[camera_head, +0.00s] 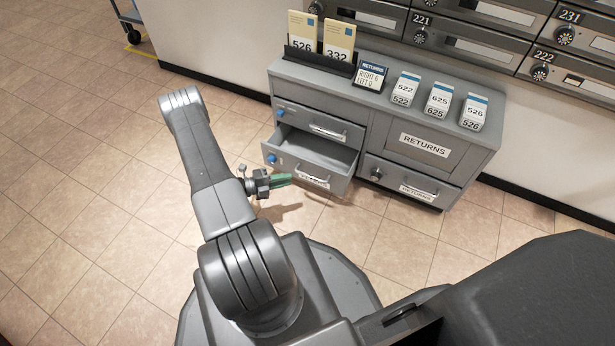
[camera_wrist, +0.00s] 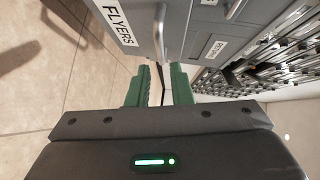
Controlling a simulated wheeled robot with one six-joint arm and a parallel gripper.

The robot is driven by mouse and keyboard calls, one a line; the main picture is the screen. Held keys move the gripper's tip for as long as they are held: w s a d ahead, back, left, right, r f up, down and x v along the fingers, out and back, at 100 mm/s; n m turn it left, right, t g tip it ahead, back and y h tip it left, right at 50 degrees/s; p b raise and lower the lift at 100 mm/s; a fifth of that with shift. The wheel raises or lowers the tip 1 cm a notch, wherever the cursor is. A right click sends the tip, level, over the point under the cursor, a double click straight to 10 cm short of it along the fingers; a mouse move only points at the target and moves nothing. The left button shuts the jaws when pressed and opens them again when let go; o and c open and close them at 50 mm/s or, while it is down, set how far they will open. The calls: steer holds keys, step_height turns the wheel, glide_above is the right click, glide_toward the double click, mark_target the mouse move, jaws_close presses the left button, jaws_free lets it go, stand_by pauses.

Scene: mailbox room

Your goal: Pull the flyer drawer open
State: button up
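The flyer drawer (camera_head: 338,175) is the lower left drawer of the grey cabinet. It stands pulled out, with its inside showing from above. Its front carries a FLYERS label (camera_wrist: 122,22) and a bar handle (camera_head: 312,178). The handle also shows in the wrist view (camera_wrist: 158,32), running down toward the gap between my fingers. My gripper (camera_head: 281,180) has green fingers and sits low, at the left part of the drawer front. In the wrist view the fingers (camera_wrist: 160,84) are apart, with a grey strip between them. I see no clear contact with the handle.
A closed drawer (camera_head: 322,124) lies above the flyer drawer. The returns drawer (camera_head: 412,180) is closed to its right. Number cards and a returns sign (camera_head: 371,77) stand on the cabinet top. Mailboxes (camera_head: 465,40) line the wall. The tiled floor (camera_head: 90,190) at left is clear.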

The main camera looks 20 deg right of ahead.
mark_target(308, 175)
steer(key=d, duration=0.3)
steer(key=d+f+b, duration=0.1)
steer(key=d, duration=0.2)
steer(key=d+b, duration=0.1)
steer(key=d, duration=0.2)
steer(key=shift+s+f, duration=0.15)
steer(key=shift+s, duration=0.25)
jaws_close()
